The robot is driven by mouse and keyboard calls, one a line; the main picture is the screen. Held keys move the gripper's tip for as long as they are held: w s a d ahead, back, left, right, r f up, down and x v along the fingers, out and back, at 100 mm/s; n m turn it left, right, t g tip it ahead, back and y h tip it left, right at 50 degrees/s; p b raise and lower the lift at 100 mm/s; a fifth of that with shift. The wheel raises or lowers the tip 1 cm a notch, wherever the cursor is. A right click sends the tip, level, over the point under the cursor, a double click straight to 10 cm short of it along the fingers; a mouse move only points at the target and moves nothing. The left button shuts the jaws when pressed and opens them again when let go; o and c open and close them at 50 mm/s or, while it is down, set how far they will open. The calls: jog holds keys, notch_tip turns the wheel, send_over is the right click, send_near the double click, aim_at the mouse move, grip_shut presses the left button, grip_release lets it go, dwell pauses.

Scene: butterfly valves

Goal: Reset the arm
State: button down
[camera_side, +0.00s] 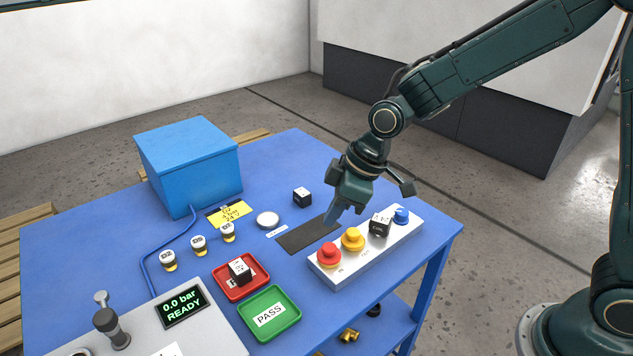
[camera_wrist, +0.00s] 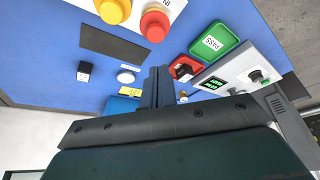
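My gripper (camera_side: 333,214) hangs above the blue table, over the dark mat (camera_side: 308,233) and behind the white button box. Its two fingers (camera_wrist: 158,84) lie together in the wrist view with nothing seen between them, so it looks shut and empty. One black-and-white cube (camera_side: 302,197) stands on the table left of my gripper; it also shows in the wrist view (camera_wrist: 84,71). A second cube (camera_side: 239,270) sits in the red tray (camera_side: 262,289).
The button box (camera_side: 335,279) carries a red button (camera_side: 329,255), yellow button (camera_side: 352,239) and blue knob (camera_side: 401,215). A green PASS tray (camera_side: 290,324) is empty. A panel reads "0.0 bar READY" (camera_side: 184,306).

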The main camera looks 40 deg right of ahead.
jog(key=shift+r, duration=0.1)
dwell(0.3)
jog(key=s+d+r+m+t+h, duration=0.15)
jog(key=s+d+r+m, duration=0.25)
jog(key=s+d+r, duration=0.55)
jog(key=s+d+r+m+h, duration=0.1)
jog(key=s+d+r+m, duration=0.1)
jog(key=s, duration=0.5)
jog(key=s+d+r+m, duration=0.2)
jog(key=s+m, duration=0.1)
jog(key=s, duration=0.3)
jog(key=shift+s+d+t+h, duration=0.25)
jog(key=shift+s+t+h, duration=0.1)
jog(key=shift+s+t, duration=0.1)
